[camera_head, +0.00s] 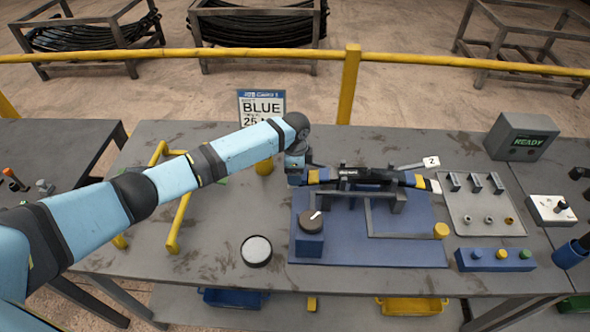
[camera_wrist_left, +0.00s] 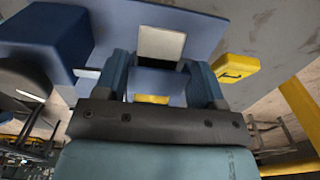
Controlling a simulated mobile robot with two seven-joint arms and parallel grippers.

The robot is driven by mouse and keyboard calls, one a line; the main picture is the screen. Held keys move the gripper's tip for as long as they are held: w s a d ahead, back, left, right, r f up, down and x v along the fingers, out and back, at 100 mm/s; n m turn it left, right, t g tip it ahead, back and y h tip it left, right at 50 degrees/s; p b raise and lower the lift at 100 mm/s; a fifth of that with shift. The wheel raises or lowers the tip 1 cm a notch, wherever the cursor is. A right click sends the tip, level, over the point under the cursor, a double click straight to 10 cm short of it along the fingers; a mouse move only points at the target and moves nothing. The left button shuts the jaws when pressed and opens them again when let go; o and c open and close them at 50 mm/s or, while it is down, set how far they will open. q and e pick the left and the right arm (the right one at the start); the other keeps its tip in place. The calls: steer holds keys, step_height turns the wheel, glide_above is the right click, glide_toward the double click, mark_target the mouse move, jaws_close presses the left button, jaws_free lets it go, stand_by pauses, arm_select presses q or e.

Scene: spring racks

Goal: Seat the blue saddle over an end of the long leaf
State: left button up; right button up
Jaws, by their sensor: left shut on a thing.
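The long leaf (camera_head: 367,176) lies in a dark clamp on the blue fixture plate (camera_head: 412,250), with yellow bands near both ends and a pale tip at the right. My left gripper (camera_head: 296,179) is at its left end and hides that end. In the left wrist view, my left gripper (camera_wrist_left: 162,88) is shut on a blue piece (camera_wrist_left: 157,80), which looks like the blue saddle. A yellow strip lies near it and a pale square face just beyond it. I cannot tell whether the saddle is around the leaf end or only beside it. My right gripper is not in view.
A blue box with a dial (camera_head: 310,238) stands close below my left gripper. A yellow post (camera_head: 264,166) and a "BLUE" sign (camera_head: 262,107) stand behind. A yellow frame (camera_head: 178,222) and a round white-topped tin (camera_head: 256,251) are on the bench. A grey parts tray (camera_head: 480,210) lies right.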

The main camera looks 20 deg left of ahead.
arm_select(q)
steer(key=shift+f, duration=0.8)
steer(key=o, duration=1)
steer(key=shift+o, duration=0.8)
steer(key=shift+r, duration=0.1)
steer(key=shift+r, duration=0.1)
steer(key=shift+w+r, duration=0.15)
steer(key=shift+r, duration=0.95)
steer(key=shift+s+r, duration=0.2)
steer(key=shift+r, duration=2.05)
